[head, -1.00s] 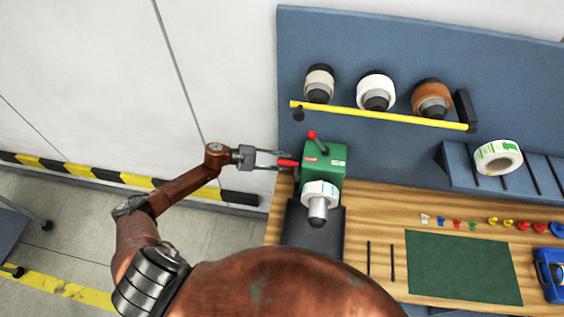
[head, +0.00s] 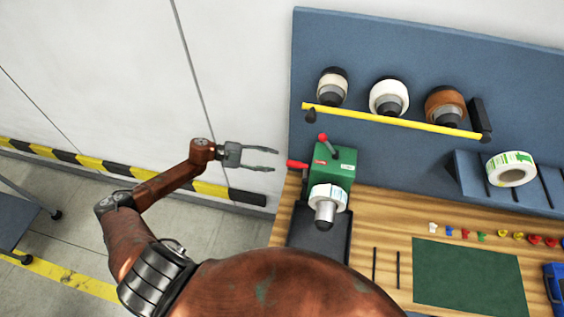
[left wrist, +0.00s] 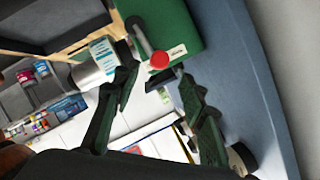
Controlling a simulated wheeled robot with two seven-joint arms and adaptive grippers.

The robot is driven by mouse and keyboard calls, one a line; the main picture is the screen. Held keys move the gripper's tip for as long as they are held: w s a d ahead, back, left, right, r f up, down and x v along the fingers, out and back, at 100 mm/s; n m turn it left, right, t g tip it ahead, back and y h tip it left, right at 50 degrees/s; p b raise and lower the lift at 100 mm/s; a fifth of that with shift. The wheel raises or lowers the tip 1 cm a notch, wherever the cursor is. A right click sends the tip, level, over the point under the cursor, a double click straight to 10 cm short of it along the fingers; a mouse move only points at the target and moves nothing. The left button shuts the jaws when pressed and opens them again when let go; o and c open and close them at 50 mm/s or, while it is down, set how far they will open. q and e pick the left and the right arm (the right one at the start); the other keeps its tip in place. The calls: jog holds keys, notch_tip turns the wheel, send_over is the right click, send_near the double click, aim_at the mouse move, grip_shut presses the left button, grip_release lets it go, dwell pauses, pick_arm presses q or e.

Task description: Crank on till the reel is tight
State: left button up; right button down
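The green rewinder (head: 335,165) stands at the left end of the wooden bench. A white label reel (head: 327,196) sits around its grey spindle (head: 325,213). The red crank handle (head: 297,164) sticks out of the rewinder's left side, and a red-knobbed lever (head: 324,140) stands on top. My left gripper (head: 274,160) is open and empty, left of the handle and apart from it. In the left wrist view its dark fingers are spread, with the rewinder (left wrist: 165,20), a red knob (left wrist: 159,60) and the reel (left wrist: 103,49) beyond. My right gripper is out of view.
A yellow bar (head: 390,120) runs below several rolls on the blue back panel (head: 420,65). A green mat (head: 468,278), small coloured pieces and a label roll (head: 511,168) on a rack lie to the right. The space before the wall left of the rewinder is free.

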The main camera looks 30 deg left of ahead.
pick_arm(q)
jog(key=shift+v, duration=1.45)
